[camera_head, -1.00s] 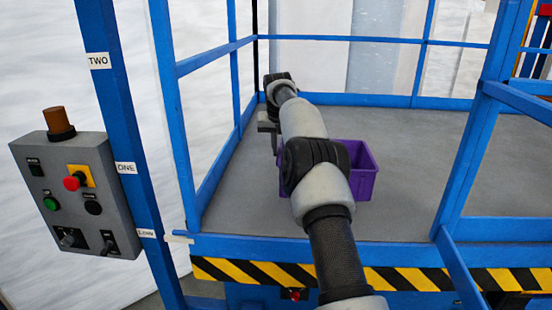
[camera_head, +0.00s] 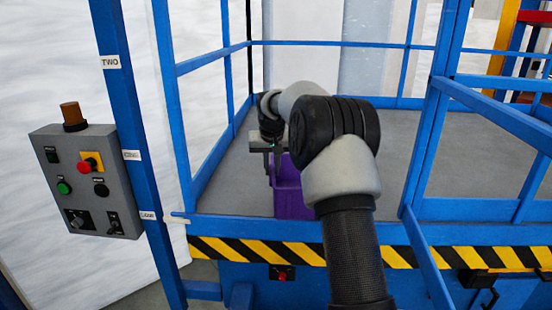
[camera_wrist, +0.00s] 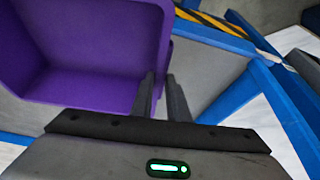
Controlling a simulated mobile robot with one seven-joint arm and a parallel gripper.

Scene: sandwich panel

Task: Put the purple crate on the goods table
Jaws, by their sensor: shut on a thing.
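The purple crate (camera_head: 291,198) is an open box at the front part of the blue-railed platform, partly hidden behind my arm in the head view. In the wrist view the crate (camera_wrist: 85,55) fills the upper left. My gripper (camera_head: 272,172) is at the crate's left side in the head view, fingers pointing down. In the wrist view my gripper (camera_wrist: 163,88) has its fingers on either side of the crate's wall, shut on it. I cannot tell whether the crate touches the floor. I cannot make out a goods table.
Blue rails and posts (camera_head: 130,130) surround the grey platform floor (camera_head: 430,165). A black-and-yellow striped edge (camera_head: 215,250) runs along its front. A grey control box (camera_head: 88,185) with buttons hangs at the left. The floor right of my arm is clear.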

